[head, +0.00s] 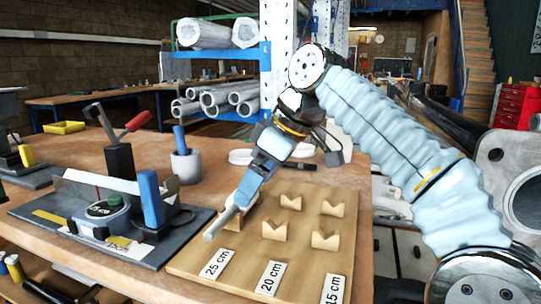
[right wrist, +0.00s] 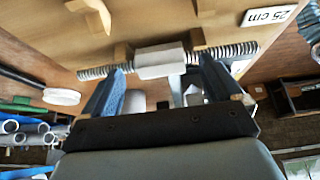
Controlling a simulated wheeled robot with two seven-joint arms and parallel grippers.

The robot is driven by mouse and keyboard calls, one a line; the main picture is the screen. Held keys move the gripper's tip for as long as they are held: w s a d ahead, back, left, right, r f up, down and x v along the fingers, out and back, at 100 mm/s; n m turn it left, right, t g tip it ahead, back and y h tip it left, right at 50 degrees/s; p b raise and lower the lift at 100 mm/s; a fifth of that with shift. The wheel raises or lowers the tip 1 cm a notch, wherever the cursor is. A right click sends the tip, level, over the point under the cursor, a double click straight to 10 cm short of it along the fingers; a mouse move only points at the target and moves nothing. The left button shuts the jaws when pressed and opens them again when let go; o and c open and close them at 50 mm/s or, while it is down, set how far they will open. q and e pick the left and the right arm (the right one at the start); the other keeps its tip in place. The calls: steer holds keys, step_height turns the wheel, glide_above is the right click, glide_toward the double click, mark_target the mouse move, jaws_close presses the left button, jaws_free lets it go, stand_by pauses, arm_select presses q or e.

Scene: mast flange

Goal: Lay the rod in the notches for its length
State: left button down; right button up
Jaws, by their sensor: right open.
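A threaded rod (right wrist: 228,52) with a smooth grey middle sleeve (right wrist: 162,60) lies across the two notched blocks beside the 25 cm label. Its near end (head: 213,234) shows in the head view, pointing toward the front left. The wooden board (head: 300,270) has labels 25 cm (head: 216,263), 20 cm (head: 271,278) and 15 cm (head: 333,290). The 20 cm notched blocks (head: 274,230) and 15 cm notched blocks (head: 325,240) are empty. My right gripper (head: 247,193) is open above the rod; in the wrist view its fingers (right wrist: 165,75) stand apart around the sleeve. My left gripper is out of view.
Left of the board is a dark fixture (head: 165,240) with a blue-handled clamp (head: 150,198) and a round gauge (head: 104,210). A grey cup (head: 186,166) stands behind it. White rings (head: 242,157) lie behind the board.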

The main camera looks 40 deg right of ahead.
steer(key=p+v, duration=0.4)
steer(key=v, duration=0.9)
steer(key=shift+p, duration=0.3)
steer(key=shift+s, duration=0.1)
